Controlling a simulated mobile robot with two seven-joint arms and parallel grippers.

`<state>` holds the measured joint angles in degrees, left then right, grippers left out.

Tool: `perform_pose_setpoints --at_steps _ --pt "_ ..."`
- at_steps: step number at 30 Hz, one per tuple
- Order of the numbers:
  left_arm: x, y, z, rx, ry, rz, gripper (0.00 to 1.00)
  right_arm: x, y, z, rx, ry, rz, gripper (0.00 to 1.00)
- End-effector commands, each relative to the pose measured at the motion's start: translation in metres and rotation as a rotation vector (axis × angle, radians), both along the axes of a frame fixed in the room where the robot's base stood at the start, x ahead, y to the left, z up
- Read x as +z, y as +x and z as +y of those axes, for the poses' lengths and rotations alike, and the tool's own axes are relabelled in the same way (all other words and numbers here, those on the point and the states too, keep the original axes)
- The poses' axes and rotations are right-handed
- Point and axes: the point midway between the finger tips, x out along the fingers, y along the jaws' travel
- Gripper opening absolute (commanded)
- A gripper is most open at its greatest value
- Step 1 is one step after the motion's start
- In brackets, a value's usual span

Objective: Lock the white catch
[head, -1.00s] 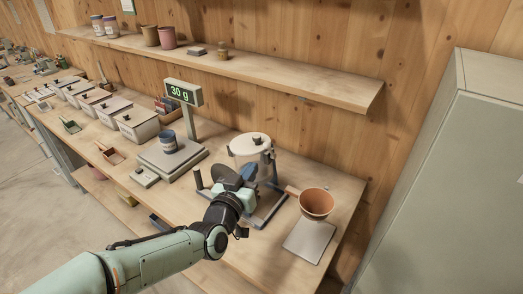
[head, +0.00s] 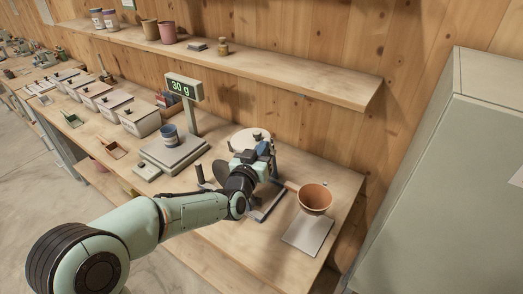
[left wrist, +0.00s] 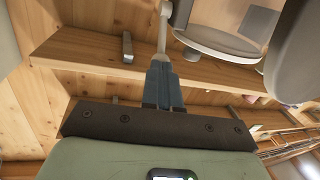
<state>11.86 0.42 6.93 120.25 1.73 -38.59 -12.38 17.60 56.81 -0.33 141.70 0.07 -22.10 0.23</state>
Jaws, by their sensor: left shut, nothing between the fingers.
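The feed mixer stands on the bench; its white lid (head: 246,137) shows behind my left arm, and most of its drum is hidden in the head view. My left gripper (head: 265,148) is at the right side of the mixer, near lid height. In the left wrist view the shut, empty fingers (left wrist: 163,82) point up the picture. A slim white piece (left wrist: 165,22), likely the white catch, is just beyond their tips; I cannot tell whether they touch. The mixer's drum (left wrist: 222,40) is to its right. In the head view the catch is hidden. My right gripper is not in view.
A dark disc (head: 222,170) and upright handle (head: 199,174) are left of my wrist. A terracotta pot (head: 314,198) and pale plate (head: 308,236) lie to the right. A scale (head: 174,152) with a blue cup stands left; its display (head: 182,88) reads 30 g. A shelf (head: 290,82) hangs behind.

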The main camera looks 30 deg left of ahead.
Motion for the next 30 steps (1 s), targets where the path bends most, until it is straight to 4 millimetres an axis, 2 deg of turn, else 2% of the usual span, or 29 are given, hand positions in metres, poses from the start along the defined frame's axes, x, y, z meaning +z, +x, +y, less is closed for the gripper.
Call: perform_pose_setpoints --at_steps 5,12,24,30 --pt "0.009 0.013 0.0 -0.001 -0.002 -0.002 0.0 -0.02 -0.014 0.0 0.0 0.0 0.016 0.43" --pt "0.022 0.03 0.0 -0.001 -0.002 0.0 0.0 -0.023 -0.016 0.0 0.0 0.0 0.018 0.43" --pt "0.023 0.031 0.001 0.0 -0.001 0.0 0.0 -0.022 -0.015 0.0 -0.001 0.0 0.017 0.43" --pt "0.03 0.03 0.004 -0.002 -0.001 -0.001 0.0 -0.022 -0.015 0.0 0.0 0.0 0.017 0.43"
